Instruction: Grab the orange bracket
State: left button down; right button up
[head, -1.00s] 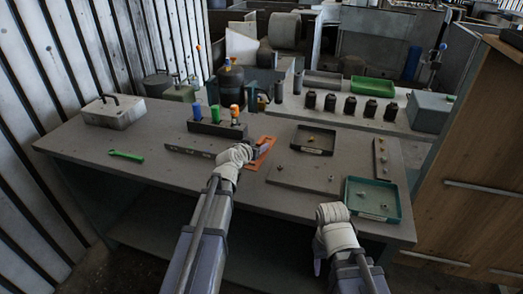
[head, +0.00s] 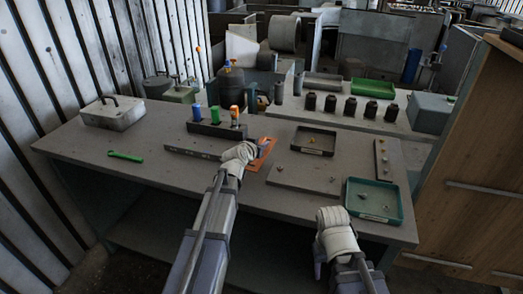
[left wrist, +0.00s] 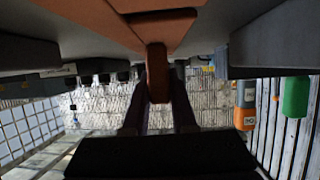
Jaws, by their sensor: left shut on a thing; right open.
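The orange bracket (head: 267,146) lies at the middle of the workbench, partly hidden behind my left wrist. In the left wrist view the bracket (left wrist: 157,72) fills the top middle, with a narrow tab hanging down between the fingers. My left gripper (head: 258,151) is at the bracket, its dark fingers (left wrist: 158,108) shut on that tab. The bracket seems still at bench height; I cannot tell whether it is clear of the surface. My right gripper (head: 319,262) is open and empty in front of the bench's near edge, mostly hidden by its wrist.
Behind the bracket stands a dark holder (head: 217,130) with blue, green and orange-topped items. A level-like bar (head: 192,152) lies to the left, a flat plate (head: 303,178) to the right, with a black tray (head: 313,142) and green tray (head: 373,202). The left front bench is mostly clear.

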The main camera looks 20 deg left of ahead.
aim_at(262, 140)
pick_arm(q)
jog(key=shift+r, duration=0.15)
dwell(0.6)
notch_tip(262, 140, up, 10)
jog(key=p, duration=1)
jog(key=shift+d, duration=0.1)
